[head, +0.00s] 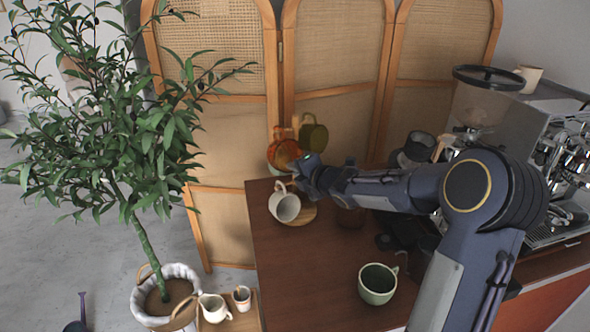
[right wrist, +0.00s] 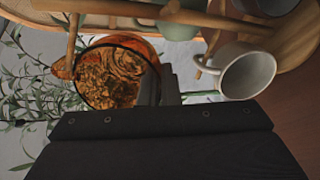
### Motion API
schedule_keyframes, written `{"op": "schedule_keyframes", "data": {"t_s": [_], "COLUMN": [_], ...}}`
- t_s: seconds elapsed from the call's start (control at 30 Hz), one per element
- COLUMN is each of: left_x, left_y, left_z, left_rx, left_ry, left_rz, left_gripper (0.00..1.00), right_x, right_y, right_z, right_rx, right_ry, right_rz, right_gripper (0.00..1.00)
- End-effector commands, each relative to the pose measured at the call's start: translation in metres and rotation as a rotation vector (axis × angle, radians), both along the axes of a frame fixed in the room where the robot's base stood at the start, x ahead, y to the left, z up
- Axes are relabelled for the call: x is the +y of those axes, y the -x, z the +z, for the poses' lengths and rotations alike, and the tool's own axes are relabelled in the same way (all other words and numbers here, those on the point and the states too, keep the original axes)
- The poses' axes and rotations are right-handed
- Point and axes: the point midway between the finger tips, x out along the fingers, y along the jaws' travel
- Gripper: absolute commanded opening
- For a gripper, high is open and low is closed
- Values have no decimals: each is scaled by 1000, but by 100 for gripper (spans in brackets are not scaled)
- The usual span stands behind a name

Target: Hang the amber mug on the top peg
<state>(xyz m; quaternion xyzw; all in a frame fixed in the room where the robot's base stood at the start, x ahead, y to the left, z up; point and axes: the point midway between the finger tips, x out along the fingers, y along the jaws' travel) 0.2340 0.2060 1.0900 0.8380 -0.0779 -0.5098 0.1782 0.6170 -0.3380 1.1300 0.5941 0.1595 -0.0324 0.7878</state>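The amber mug (head: 283,153) is clear orange glass, up by the top of the wooden peg stand at the left end of the counter. In the right wrist view the amber mug (right wrist: 112,75) shows its open mouth, and a wooden peg (right wrist: 72,42) crosses at its handle. My right gripper (head: 308,170) reaches in from the right. Its dark fingers (right wrist: 160,88) close on the mug's rim wall. Whether the handle is around the peg or only beside it, I cannot tell. The arm and mugs hide most of the stand; its round base (head: 305,214) shows. My left gripper is out of view.
A white mug (head: 285,207) is low on the stand, and an olive mug (head: 314,136) is up beside the amber one. A pale green mug (head: 378,284) stands on the front counter. A coffee machine (head: 535,130) is at right, a potted tree (head: 140,225) at left.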

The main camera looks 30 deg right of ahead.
Motion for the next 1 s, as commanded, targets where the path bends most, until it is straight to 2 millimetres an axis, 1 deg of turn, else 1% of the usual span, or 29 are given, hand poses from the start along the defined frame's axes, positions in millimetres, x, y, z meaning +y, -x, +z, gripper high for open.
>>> {"op": "schedule_keyframes", "data": {"t_s": [0.23, 0.3, 0.43, 0.67, 0.77, 0.87, 1.0], "left_x": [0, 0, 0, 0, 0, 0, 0], "left_y": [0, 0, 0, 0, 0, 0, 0], "left_z": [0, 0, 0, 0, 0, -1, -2], "left_rx": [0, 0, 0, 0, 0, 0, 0], "left_ry": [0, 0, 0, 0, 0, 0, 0], "left_rz": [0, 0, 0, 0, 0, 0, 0], "left_gripper": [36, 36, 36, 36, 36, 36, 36], "right_x": [0, 0, 0, 0, -1, -3, -7], "right_y": [0, 0, 0, 0, 4, 14, 38], "right_z": [0, 0, 0, -1, 0, 4, 12], "right_rx": [1, 1, 1, 3, 1, 0, -1], "right_ry": [0, 0, 0, 1, 2, 1, 3], "right_rz": [0, 0, 0, -1, -1, -3, -4], "right_gripper": [0, 11, 28, 28, 28, 28, 28]}}
